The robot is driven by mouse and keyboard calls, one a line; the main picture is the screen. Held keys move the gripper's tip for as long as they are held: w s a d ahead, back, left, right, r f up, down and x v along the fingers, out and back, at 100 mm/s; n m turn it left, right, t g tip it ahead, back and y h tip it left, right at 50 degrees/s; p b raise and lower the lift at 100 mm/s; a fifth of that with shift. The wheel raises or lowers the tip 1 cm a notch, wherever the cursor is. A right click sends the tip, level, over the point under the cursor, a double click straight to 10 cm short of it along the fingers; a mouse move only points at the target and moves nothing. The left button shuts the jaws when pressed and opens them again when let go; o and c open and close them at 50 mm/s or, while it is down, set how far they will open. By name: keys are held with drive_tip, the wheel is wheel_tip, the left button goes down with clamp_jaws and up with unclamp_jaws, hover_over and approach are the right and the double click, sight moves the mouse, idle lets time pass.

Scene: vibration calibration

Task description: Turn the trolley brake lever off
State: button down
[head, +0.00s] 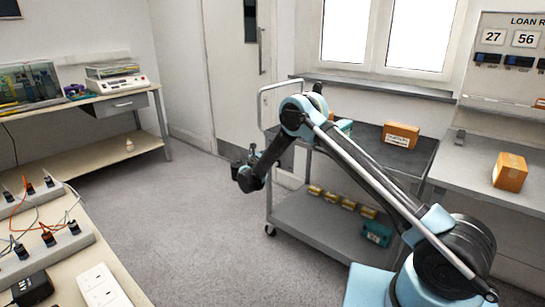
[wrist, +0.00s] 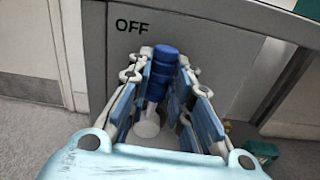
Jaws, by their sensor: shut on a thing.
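The grey trolley (head: 310,222) stands in the middle of the head view, with its end panel (wrist: 215,45) filling the upper wrist view. The black word OFF (wrist: 145,26) is on that panel. The brake lever (wrist: 165,55) has a ribbed blue grip and points up, just right of and below the word OFF. A pale round part (wrist: 147,125) shows at its lower end. My gripper (wrist: 168,72) is shut on the blue grip, with a finger on each side. In the head view my gripper (head: 248,170) is at the trolley's left end, where the lever cannot be made out.
A cardboard box (head: 400,135) is on the trolley's top, and several small boxes and a teal box (head: 377,234) are on its lower shelf. A bench with power strips (head: 45,245) stands front left. The floor (head: 190,215) left of the trolley is clear.

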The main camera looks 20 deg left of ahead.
drive_tip(key=shift+a+f+n, duration=0.1)
drive_tip(key=shift+a+n, duration=0.15)
drive_tip(key=shift+n, duration=0.05)
idle(0.4)
drive_tip(key=c, duration=1.4)
unclamp_jaws()
drive_tip(key=shift+w, duration=0.1)
drive_tip(key=shift+c, duration=0.2)
drive_tip(key=v, duration=1.2)
